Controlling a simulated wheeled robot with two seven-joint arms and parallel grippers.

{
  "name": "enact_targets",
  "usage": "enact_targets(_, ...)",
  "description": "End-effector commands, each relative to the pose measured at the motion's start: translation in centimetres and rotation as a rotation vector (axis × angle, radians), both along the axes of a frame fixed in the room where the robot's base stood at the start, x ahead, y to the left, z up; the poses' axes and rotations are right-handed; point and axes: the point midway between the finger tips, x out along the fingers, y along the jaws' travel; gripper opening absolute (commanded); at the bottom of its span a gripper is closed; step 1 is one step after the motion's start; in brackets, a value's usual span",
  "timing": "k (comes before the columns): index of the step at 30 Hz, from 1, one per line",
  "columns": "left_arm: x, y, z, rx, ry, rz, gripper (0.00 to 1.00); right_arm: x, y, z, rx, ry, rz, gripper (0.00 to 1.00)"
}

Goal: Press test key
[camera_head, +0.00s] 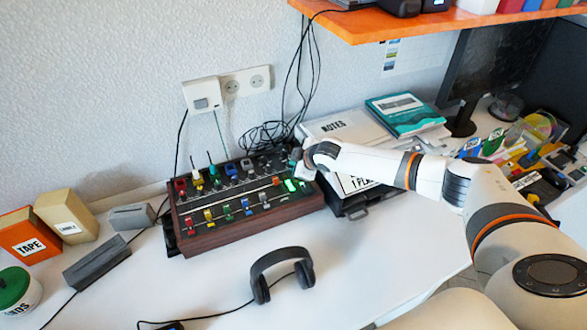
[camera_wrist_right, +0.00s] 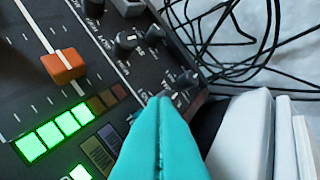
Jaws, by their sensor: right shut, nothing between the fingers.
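A mixer-like panel (camera_head: 225,205) with wooden sides, coloured sliders and knobs stands on the white desk. My right gripper (camera_head: 303,168) is over its right end, close to the lit green squares (camera_head: 290,185). In the right wrist view its teal fingers (camera_wrist_right: 160,102) are shut together with nothing between them. They hide part of the panel. Beside them show a row of lit green squares (camera_wrist_right: 57,131), a dim dark key or block (camera_wrist_right: 100,155) and another lit green square (camera_wrist_right: 80,173). No label marks the test key legibly. I cannot tell whether the fingertips touch the panel. My left gripper is not in view.
An orange slider (camera_wrist_right: 64,66) and black knobs (camera_wrist_right: 126,44) lie close to the fingers. Black cables (camera_head: 268,135) tangle behind the panel. Books (camera_head: 400,115) and boxes are to the right. Headphones (camera_head: 280,270) lie in front; the desk's front middle is mostly clear.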

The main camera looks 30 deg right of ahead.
Motion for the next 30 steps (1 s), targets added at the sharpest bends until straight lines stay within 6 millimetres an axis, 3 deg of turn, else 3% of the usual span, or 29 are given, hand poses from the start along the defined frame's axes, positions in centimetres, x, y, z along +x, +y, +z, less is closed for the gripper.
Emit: enact_targets(30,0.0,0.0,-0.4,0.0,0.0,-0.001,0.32,0.0,0.0,-1.3,0.0,0.0,0.0,0.0)
